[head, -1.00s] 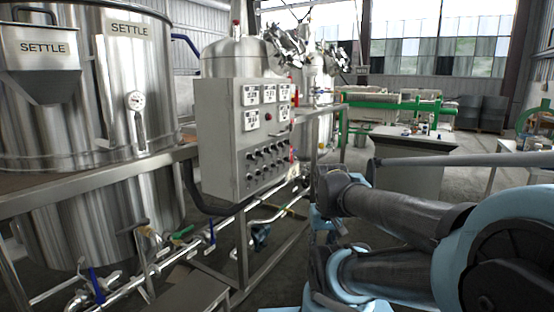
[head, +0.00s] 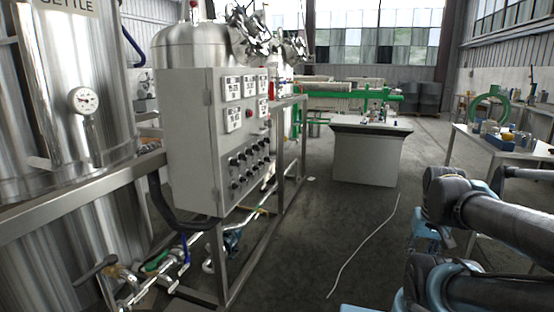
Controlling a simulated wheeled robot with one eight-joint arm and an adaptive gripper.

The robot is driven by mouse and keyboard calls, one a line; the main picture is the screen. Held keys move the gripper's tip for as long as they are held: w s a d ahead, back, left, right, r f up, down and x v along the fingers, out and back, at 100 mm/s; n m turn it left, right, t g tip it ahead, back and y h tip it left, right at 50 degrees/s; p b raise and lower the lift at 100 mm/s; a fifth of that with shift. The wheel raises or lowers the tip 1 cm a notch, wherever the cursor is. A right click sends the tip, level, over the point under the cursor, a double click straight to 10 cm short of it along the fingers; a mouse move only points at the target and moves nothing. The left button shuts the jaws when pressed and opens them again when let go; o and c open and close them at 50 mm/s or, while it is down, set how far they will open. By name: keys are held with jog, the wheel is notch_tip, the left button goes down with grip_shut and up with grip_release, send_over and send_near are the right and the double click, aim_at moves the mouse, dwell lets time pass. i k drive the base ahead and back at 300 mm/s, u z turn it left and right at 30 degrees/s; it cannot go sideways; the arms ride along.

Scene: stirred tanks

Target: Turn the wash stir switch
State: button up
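The grey control cabinet (head: 195,140) stands left of centre in the head view. My arm shows at the lower right, well apart from the cabinet. My gripper is not clearly visible.
A steel tank with a round gauge (head: 83,101) stands at the left. Pipes and valves (head: 135,275) run low beneath the cabinet. A grey-sided table (head: 365,158) stands further back. Open floor lies right of the cabinet frame, with a pale cable (head: 362,247) on it.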

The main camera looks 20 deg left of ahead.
aim_at(235, 162)
jog(key=z, duration=0.3)
jog(key=k, duration=0.85)
jog(key=u, duration=1.45)
